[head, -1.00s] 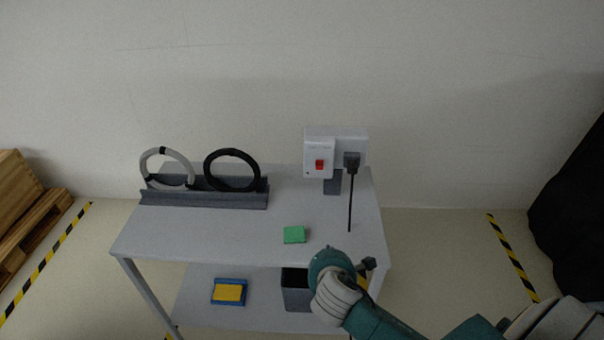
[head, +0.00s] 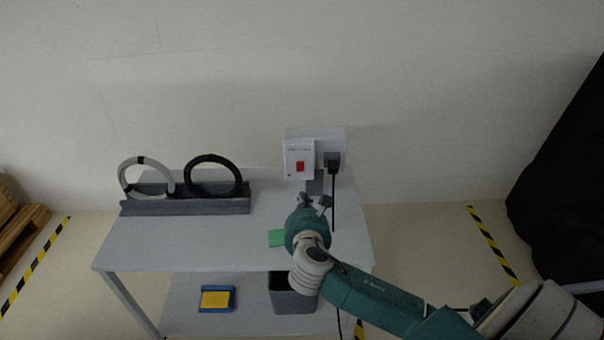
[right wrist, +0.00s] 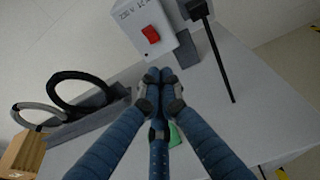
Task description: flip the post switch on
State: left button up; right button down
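The switch box (head: 299,158) is a white box with a red rocker switch (head: 300,167), fixed to a light panel on a short grey post (head: 316,184) at the back right of the cart top. The red switch also shows in the right wrist view (right wrist: 151,34). My right gripper (head: 305,198) is over the cart top, in front of and below the box. In the right wrist view its fingers (right wrist: 160,74) are together with nothing between them, just short of the box's lower edge and apart from the red switch. My left gripper is not in view.
A black plug (head: 333,163) with a hanging cord is right of the switch. A grey rack (head: 190,206) holds a black ring and a grey ring at left. A green block (head: 276,238) lies partly behind my arm. The lower shelf has a dark bin (head: 292,301) and a blue-yellow item (head: 216,299).

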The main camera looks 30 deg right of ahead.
jog(key=p, duration=0.1)
send_near(301, 168)
notch_tip(301, 168, down, 3)
jog(key=w+d, duration=0.1)
jog(key=shift+w+d+r+p, duration=0.25)
jog(key=shift+w+d+p, duration=0.05)
jog(key=shift+w, duration=0.3)
jog(key=shift+w+d+r+p, duration=0.25)
jog(key=shift+w+d+r, duration=0.05)
jog(key=shift+w, duration=0.25)
jog(key=shift+w+d+r, duration=0.25)
jog(key=shift+w+d, duration=0.05)
jog(key=shift+w, duration=0.25)
